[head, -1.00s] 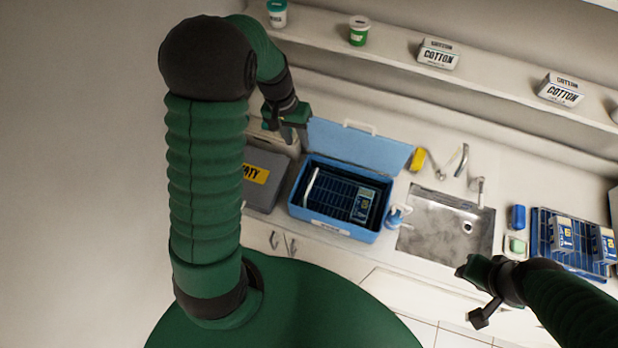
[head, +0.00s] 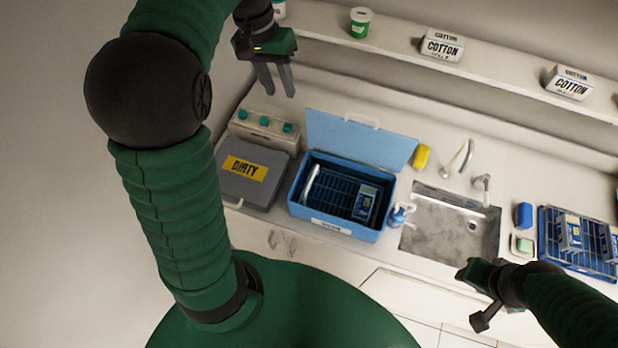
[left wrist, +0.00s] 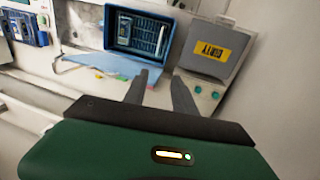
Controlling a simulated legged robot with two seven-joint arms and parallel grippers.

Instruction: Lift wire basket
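A dark blue wire basket (head: 338,193) sits inside an open light blue box (head: 334,222) on the counter; a small blue-and-white pack (head: 363,203) lies in it at the right. A second blue wire basket (head: 590,258) holding packs sits right of the sink. My left gripper (head: 276,92) is open and empty, high above the back of the counter, behind and left of the box. Its two fingers (left wrist: 157,88) show apart in the left wrist view, with the box (left wrist: 139,33) beyond them. My right gripper (head: 474,298) is in front of the sink; its finger opening is unclear.
A grey box marked DIRTY (head: 252,180) stands left of the blue box. The blue lid (head: 358,140) stands open behind it. The sink (head: 450,222) and faucet (head: 461,157) are to the right. A shelf (head: 400,51) with cotton boxes runs along the wall.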

